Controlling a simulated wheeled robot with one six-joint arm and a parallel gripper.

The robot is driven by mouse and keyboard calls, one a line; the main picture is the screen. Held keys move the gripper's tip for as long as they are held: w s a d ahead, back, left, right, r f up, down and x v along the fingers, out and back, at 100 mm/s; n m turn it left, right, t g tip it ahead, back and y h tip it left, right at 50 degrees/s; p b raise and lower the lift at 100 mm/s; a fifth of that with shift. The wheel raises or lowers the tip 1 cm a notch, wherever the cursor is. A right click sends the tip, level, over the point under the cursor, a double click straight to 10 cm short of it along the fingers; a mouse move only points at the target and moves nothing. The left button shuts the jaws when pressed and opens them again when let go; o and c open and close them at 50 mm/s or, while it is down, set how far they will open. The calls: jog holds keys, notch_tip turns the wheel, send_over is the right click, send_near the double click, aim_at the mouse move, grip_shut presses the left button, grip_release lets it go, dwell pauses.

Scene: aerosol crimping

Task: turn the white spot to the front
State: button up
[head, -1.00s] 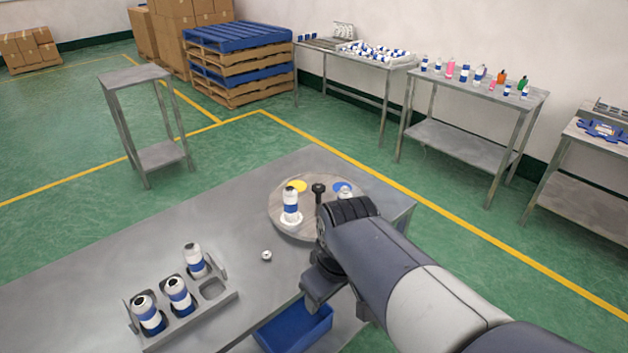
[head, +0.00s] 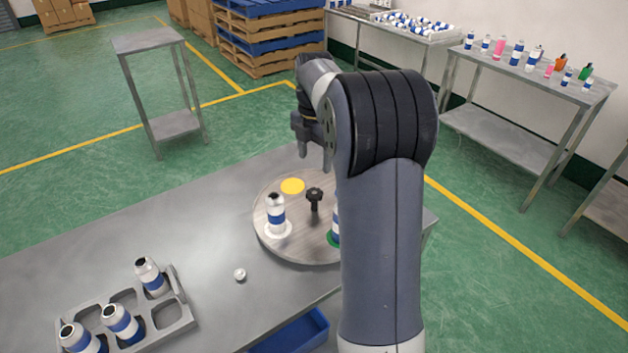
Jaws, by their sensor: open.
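The round wooden turntable (head: 290,247) lies on the near metal table. Its white spot (head: 289,232) is at the left, slightly toward the front, under an upright white-and-blue can (head: 276,212). A bare yellow spot (head: 292,186) is at the back left. A green spot (head: 332,239) at the front right bears another can (head: 336,225), mostly hidden by my arm. A black knob (head: 314,197) stands at the disc's middle. My gripper (head: 314,160) is open and empty, raised above the back of the disc, apart from the knob. My arm hides the disc's right side.
A grey rack (head: 176,318) with several white-and-blue cans stands at the table's front left. A small white cap (head: 240,274) lies between the rack and the disc. A blue bin (head: 295,335) is below the table edge. The table's left back is clear.

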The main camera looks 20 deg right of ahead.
aim_at(314, 193)
notch_tip(314, 193, down, 11)
jog(key=shift+r+p, duration=0.15)
jog(key=shift+p, duration=0.45)
jog(key=c, duration=1.4)
grip_shut()
